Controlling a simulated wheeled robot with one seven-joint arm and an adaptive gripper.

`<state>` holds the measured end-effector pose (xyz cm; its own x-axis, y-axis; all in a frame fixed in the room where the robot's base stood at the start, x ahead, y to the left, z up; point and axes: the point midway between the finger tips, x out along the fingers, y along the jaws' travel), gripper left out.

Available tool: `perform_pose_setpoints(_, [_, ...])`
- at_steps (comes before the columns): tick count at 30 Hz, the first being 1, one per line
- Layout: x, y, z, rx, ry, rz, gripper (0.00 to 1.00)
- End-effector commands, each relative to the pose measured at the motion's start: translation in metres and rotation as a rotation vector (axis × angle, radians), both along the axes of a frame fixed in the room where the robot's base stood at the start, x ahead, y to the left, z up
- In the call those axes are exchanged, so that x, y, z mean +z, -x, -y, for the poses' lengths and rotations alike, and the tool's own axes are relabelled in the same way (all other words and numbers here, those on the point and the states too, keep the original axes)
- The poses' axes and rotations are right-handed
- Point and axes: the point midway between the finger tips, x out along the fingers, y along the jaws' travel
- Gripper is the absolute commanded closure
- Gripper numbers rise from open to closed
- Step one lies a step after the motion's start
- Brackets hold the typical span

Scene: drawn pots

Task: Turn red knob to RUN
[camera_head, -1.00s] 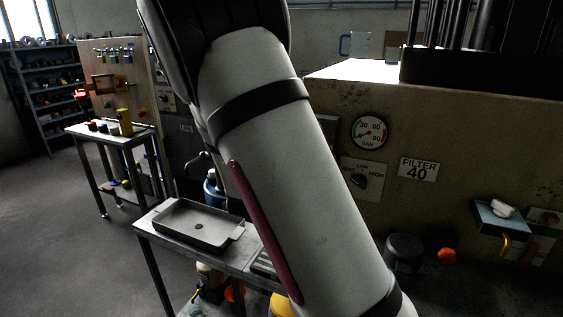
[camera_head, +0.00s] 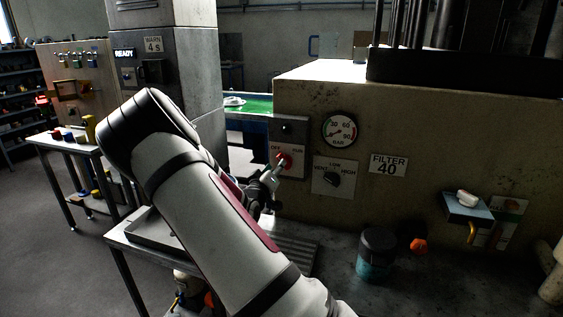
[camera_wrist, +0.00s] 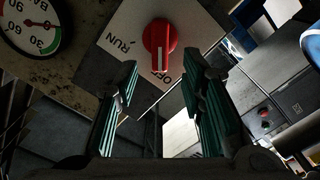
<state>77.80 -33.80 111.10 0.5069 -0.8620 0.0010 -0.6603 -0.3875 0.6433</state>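The red knob (camera_head: 284,159) is on a light plate on the beige machine's front, with OFF to its upper left and RUN to its upper right. In the wrist view the red knob (camera_wrist: 159,40) is near the top centre, and its white mark points to the OFF label (camera_wrist: 161,77). The RUN label (camera_wrist: 124,44) is to its left there. My gripper (camera_wrist: 160,72) is open and empty, its teal-padded fingers apart on either side below the knob. In the head view my gripper (camera_head: 273,174) is close to the knob, partly hidden behind my arm; contact cannot be told.
A metal bench (camera_head: 122,228) with a tray stands below. A dark canister (camera_head: 377,256) and an orange knob (camera_head: 418,246) are lower right.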

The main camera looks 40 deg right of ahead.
Motion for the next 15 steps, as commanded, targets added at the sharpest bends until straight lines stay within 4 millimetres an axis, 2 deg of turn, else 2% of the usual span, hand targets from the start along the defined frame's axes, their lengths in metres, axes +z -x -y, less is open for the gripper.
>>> perform_pose_setpoints(1, [0.000, -0.004, 0.010, -0.003, 0.001, 0.001, 0.63])
perform_pose_setpoints(6, [0.000, -0.018, 0.033, -0.001, 0.001, 0.000, 0.63])
perform_pose_setpoints(15, [0.000, -0.029, 0.050, -0.001, -0.001, 0.000, 0.63])
